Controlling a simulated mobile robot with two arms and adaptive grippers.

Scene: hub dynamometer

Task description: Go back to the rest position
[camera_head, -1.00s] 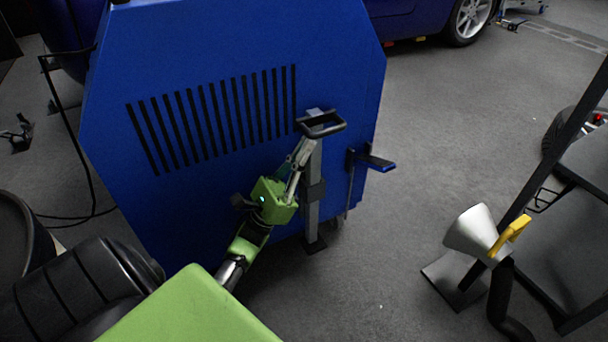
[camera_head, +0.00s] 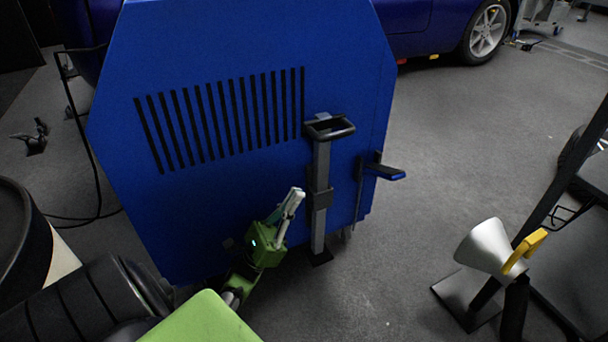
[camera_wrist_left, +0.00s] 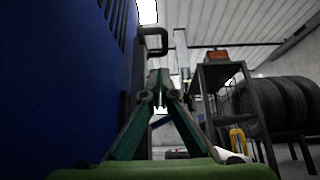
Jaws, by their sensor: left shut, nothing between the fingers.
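My left gripper (camera_head: 298,192) is in the head view, low in front of the blue dynamometer cabinet (camera_head: 230,200). Its fingers are together and hold nothing. It is left of the grey post with the black handle (camera_head: 330,127), and a gap shows between its fingertips and the handle. In the left wrist view the fingers (camera_wrist_left: 159,80) meet at their tips, with the black handle (camera_wrist_left: 155,40) beyond and above them. My right gripper is not in view.
A blue-ended lever (camera_head: 385,172) sticks out at the cabinet's right edge. A blue car (camera_head: 425,30) is behind. Grey floor lies clear between the cabinet and the funnel.

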